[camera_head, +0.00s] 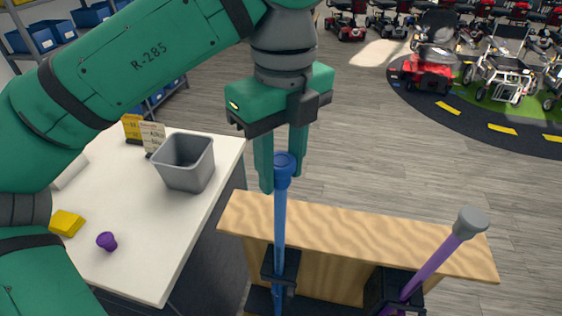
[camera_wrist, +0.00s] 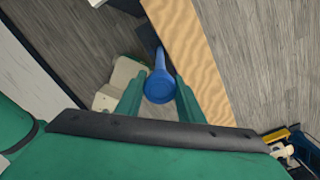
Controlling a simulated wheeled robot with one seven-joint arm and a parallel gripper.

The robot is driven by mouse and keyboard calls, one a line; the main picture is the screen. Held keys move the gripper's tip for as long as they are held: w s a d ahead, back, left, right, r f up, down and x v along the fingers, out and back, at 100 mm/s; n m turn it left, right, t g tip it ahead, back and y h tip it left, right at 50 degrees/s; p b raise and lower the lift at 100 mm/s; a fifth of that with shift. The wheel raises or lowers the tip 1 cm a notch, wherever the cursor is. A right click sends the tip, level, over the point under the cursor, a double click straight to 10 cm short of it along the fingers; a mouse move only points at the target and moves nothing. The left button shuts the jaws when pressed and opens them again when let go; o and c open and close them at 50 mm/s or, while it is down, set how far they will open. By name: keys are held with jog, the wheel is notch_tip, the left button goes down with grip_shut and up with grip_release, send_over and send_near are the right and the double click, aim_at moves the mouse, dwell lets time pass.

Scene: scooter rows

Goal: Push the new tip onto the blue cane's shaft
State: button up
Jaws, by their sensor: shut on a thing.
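The blue cane (camera_head: 280,225) stands nearly upright in a black holder at the wooden stand. A blue tip (camera_head: 285,165) is at the top end of its shaft, and I cannot tell how far down it sits. My gripper (camera_head: 280,172) points down with its two green fingers on either side of the blue tip, shut on it. In the wrist view the round blue tip (camera_wrist: 160,88) lies between the fingertips (camera_wrist: 158,92). The lower part of the cane is hidden by the holder and the picture edge.
A purple cane (camera_head: 437,258) with a grey tip leans in a second holder to the right. The wooden stand (camera_head: 350,232) has a clear top. The white table (camera_head: 150,240) bears a grey bin (camera_head: 186,163), a purple tip (camera_head: 107,241) and a yellow block (camera_head: 67,223).

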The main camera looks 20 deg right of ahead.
jog(key=shift+f, duration=1)
dwell(1.2)
jog(key=o, duration=1.9)
jog(key=shift+r, duration=4.5)
